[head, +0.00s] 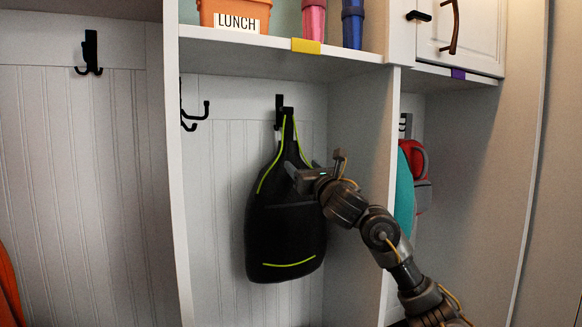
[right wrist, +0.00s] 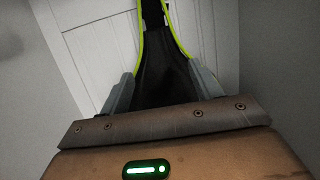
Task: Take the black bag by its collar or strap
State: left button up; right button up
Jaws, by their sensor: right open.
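The black bag (head: 284,235) with lime-green trim hangs upright from a black hook (head: 280,110) on the back wall of the middle cubby in the head view. Its narrow collar (head: 288,133) tapers up to the hook. My right gripper (head: 297,171) is at the upper right part of the bag, below the collar. In the right wrist view, the open fingers (right wrist: 162,92) stand either side of the bag's black upper part (right wrist: 165,68), with the green edging rising beyond them. I cannot tell whether the fingers touch the bag. My left gripper is not in view.
Cubby walls (head: 355,150) stand close on both sides of the bag. A shelf (head: 270,50) above holds an orange lunch bin (head: 235,13), a pink cup (head: 312,20) and a blue cup (head: 352,25). A double hook (head: 192,115) is at left. Teal and red items (head: 414,165) hang at right.

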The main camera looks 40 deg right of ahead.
aim_at(291, 152)
jog(key=x, duration=0.2)
jog(key=p+x, duration=0.1)
jog(key=x, duration=0.3)
jog(key=shift+w+r+p, duration=0.2)
jog(key=shift+r+p, duration=0.2)
jog(key=p+x, duration=0.1)
jog(key=x, duration=0.2)
jog(key=shift+w+d, duration=0.15)
jog(key=shift+w+d+r+p, duration=0.15)
jog(key=shift+w+d+p, duration=0.05)
jog(key=shift+w+p, duration=0.25)
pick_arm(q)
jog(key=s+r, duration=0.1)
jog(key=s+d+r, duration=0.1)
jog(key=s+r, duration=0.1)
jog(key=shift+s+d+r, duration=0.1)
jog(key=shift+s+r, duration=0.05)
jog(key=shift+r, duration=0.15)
pick_arm(e)
jog(key=shift+w, duration=0.35)
jog(key=c, duration=1)
